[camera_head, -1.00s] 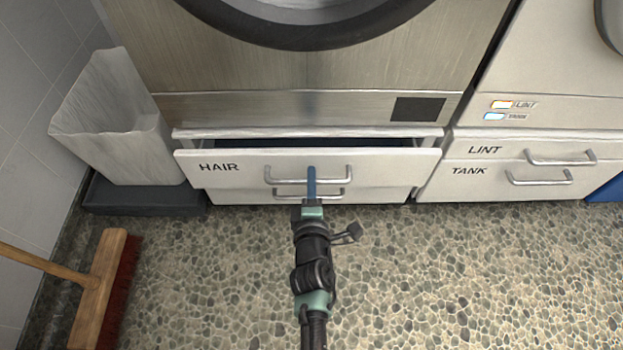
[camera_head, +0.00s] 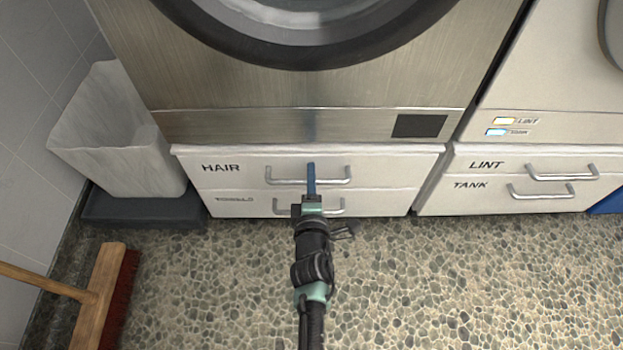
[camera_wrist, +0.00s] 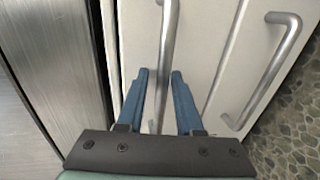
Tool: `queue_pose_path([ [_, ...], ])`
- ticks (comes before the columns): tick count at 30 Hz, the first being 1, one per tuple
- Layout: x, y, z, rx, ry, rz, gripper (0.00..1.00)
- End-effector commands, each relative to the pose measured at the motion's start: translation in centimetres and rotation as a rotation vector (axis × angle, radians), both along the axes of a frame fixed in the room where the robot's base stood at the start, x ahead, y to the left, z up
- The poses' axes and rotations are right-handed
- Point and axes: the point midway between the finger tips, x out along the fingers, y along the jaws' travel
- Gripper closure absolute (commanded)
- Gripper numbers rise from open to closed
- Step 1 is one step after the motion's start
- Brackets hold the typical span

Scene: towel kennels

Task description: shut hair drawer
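The hair drawer (camera_head: 390,168) is the white upper drawer marked HAIR under the steel machine. Its front sits in line with the lower drawer, and no open interior shows in the head view. Its bar handle (camera_head: 337,176) also shows in the wrist view (camera_wrist: 168,45). My gripper (camera_head: 311,180) is at the middle of this handle. In the wrist view, its two blue fingers (camera_wrist: 160,82) stand apart on either side of the bar, with gaps visible. A narrow dark line shows along the drawer's top edge in the wrist view.
A lower drawer (camera_head: 385,201) with its own handle is just below. Drawers marked LINT and TANK (camera_head: 475,197) are at the right. A white bin (camera_head: 125,150) on a dark base stands at left. A broom (camera_head: 98,300) lies front left. The pebbled floor is otherwise clear.

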Motion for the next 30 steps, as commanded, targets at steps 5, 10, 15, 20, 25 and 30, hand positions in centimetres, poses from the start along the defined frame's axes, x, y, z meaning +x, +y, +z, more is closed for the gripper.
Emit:
queue_pose_path([
  [5,-0.1,0.0,-0.1,0.0,0.001,0.0,0.53],
  [10,-0.2,0.0,-0.1,-0.001,0.001,0.0,0.53],
  [15,-1.4,0.0,0.0,-0.002,0.002,0.0,0.53],
  [20,-3.7,-0.1,0.4,-0.003,0.003,0.001,0.53],
  [25,-6.8,-0.2,1.1,-0.002,0.004,-0.002,0.53],
  [30,-9.8,-0.2,1.9,-0.001,0.004,-0.003,0.53],
])
